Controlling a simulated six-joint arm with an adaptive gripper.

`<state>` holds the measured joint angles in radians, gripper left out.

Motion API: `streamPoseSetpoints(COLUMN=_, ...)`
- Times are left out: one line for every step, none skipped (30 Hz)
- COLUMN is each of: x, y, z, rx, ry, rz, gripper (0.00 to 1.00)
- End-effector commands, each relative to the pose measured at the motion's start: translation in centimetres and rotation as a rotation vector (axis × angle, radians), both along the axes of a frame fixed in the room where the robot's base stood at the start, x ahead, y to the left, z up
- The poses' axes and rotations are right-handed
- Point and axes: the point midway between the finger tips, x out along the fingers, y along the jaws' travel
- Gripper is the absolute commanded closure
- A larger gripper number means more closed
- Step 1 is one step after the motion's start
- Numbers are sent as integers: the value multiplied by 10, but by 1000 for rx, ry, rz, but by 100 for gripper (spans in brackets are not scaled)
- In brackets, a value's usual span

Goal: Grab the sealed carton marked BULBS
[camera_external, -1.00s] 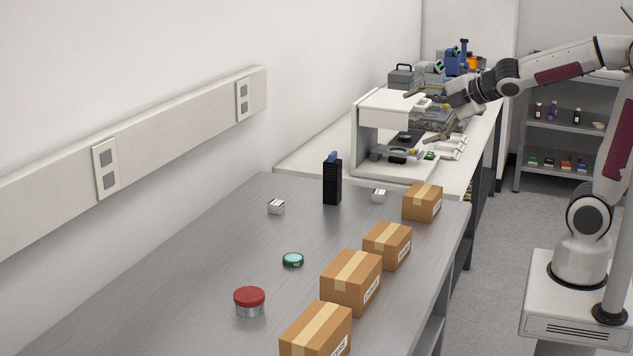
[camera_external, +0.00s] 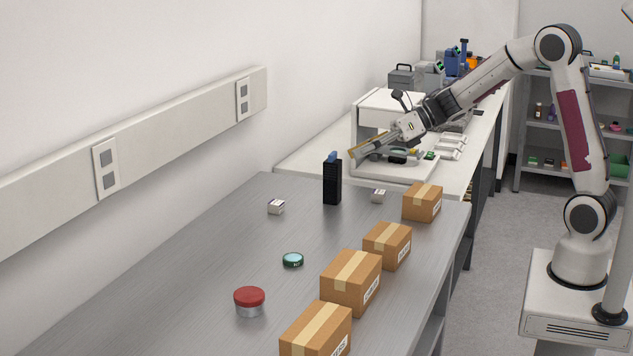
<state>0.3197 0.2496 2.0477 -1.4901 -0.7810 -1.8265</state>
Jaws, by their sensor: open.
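Several brown taped cartons stand in a row along the right edge of the grey metal table: one at the far end (camera_external: 422,203), one before it (camera_external: 387,246), a larger one (camera_external: 350,283) and the nearest (camera_external: 316,331), cut by the frame's bottom edge. White labels show on their right-hand faces, but I cannot read which says BULBS. My gripper (camera_external: 360,150) is open and empty. It appears in the picture above and left of the farthest carton, in front of the white instrument, apart from all the cartons.
A white instrument (camera_external: 375,108) stands on the bench behind. The table's left side is clear.

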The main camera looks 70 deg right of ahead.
Motion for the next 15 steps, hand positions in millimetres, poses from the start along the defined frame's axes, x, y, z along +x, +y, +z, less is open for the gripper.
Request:
streamPoseSetpoints(x=-2, y=4, z=-12, rx=-29, ry=-9, rz=70, gripper=22)
streamPoseSetpoints(x=-4, y=7, z=-19, rx=-48, ry=-17, rz=116, gripper=22)
streamPoseSetpoints(x=-8, y=11, z=-26, rx=-71, ry=-31, rz=178, gripper=22)
streamPoseSetpoints(x=-11, y=13, z=-32, rx=-87, ry=-40, rz=222, gripper=22)
streamPoseSetpoints(x=-14, y=16, z=-38, rx=-101, ry=-50, rz=268, gripper=22)
streamPoseSetpoints(x=-19, y=19, z=-46, rx=-117, ry=-64, rz=328, gripper=22)
streamPoseSetpoints(x=-23, y=21, z=-52, rx=-129, ry=-75, rz=374, gripper=22)
streamPoseSetpoints(x=-28, y=23, z=-57, rx=-138, ry=-86, rz=421, gripper=22)
streamPoseSetpoints(x=-34, y=26, z=-65, rx=-149, ry=-101, rz=480, gripper=22)
streamPoseSetpoints(x=-40, y=27, z=-71, rx=-155, ry=-113, rz=526, gripper=22)
streamPoseSetpoints(x=-45, y=28, z=-76, rx=-161, ry=-127, rz=569, gripper=22)
streamPoseSetpoints(x=-53, y=30, z=-83, rx=-166, ry=-144, rz=629, gripper=22)
streamPoseSetpoints(x=-59, y=31, z=-88, rx=-168, ry=-157, rz=671, gripper=22)
streamPoseSetpoints(x=-65, y=32, z=-93, rx=-167, ry=-172, rz=713, gripper=22)
streamPoseSetpoints(x=-73, y=32, z=-98, rx=-168, ry=-190, rz=766, gripper=22)
